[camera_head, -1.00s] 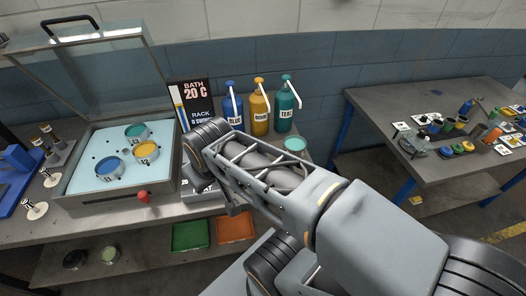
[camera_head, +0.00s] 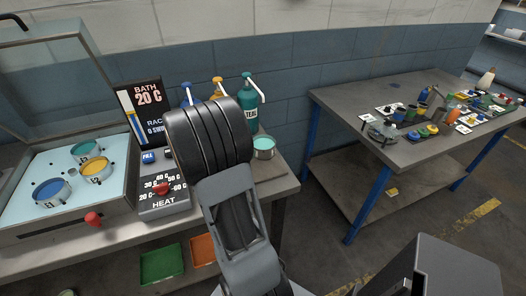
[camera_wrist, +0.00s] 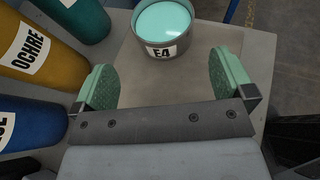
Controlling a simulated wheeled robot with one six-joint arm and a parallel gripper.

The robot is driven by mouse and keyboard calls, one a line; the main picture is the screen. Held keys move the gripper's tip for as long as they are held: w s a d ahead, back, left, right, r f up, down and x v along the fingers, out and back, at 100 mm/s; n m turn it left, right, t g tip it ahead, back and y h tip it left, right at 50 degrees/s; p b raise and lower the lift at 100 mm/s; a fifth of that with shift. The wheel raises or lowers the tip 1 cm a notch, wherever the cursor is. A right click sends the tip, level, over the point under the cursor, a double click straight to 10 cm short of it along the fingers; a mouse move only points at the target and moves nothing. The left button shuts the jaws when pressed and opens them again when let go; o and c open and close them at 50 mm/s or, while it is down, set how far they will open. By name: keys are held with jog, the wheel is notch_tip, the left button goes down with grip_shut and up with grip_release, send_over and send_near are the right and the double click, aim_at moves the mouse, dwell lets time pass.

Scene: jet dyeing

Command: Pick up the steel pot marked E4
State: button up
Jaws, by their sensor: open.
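The steel pot marked E4 (camera_wrist: 163,30) stands upright on the bench in the wrist view, with teal liquid inside and its E4 label facing me. In the head view the same pot (camera_head: 264,148) stands near the bench's right end, in front of the teal pump bottle. My gripper (camera_wrist: 164,82) is open and empty. Its two green-padded fingers point toward the pot, which lies ahead of the fingertips and roughly centred between them, not gripped. In the head view my arm hides the gripper.
Blue (camera_wrist: 28,122), ochre (camera_wrist: 45,55) and teal (camera_wrist: 78,18) pump bottles stand close on the gripper's left. The dye bath (camera_head: 70,180) holds several pots. A heat control box (camera_head: 164,195) stands beside it. A second table (camera_head: 400,150) stands right.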

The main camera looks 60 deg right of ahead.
jog(key=p, duration=0.1)
send_near(260, 142)
jog(key=shift+s+d, duration=2.4)
jog(key=shift+s, duration=0.15)
jog(key=shift+c, duration=0.4)
jog(key=c, duration=0.7)
jog(key=shift+r, duration=0.1)
jog(key=shift+c, duration=1.2)
